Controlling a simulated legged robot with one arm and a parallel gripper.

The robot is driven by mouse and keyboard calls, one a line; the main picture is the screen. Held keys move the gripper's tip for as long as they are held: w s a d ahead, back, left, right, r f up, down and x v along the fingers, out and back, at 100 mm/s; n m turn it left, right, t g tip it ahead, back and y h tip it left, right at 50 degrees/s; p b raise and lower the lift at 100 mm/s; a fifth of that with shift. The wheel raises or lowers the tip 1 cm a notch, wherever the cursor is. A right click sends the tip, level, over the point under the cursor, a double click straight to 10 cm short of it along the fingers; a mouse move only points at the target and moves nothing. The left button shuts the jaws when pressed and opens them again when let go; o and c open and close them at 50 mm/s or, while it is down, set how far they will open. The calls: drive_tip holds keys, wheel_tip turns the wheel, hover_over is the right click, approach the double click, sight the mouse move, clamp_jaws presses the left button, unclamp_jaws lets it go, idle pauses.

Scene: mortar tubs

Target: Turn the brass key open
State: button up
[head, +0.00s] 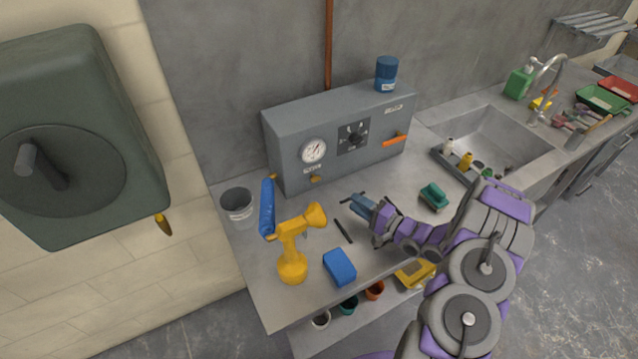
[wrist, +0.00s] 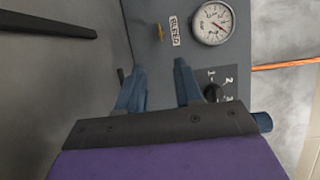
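A small brass key (head: 315,179) sits low on the front of the grey control box (head: 285,125), below the round gauge (head: 313,151). In the wrist view the brass key (wrist: 161,33) shows beside the bleed label (wrist: 175,31), ahead of and roughly between the fingertips. My gripper (head: 357,203) is over the bench, in front of the box and to the right of the key. The wrist view shows my gripper (wrist: 160,66) with its two blue fingers apart and nothing between them. The fingers are clear of the key.
A dial (head: 353,137) and an orange handle (head: 395,140) are on the box.

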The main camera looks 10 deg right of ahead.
sight(315, 179)
drive_tip(key=b+x, duration=0.2)
drive_tip(key=x, duration=1.2)
drive_tip(key=shift+d, duration=0.1)
drive_tip(key=shift+w+a+b, duration=0.3)
drive_tip(key=shift+w+a, duration=0.05)
drive_tip(key=shift+a, duration=0.1)
drive_tip(key=shift+c, duration=0.4)
clamp_jaws()
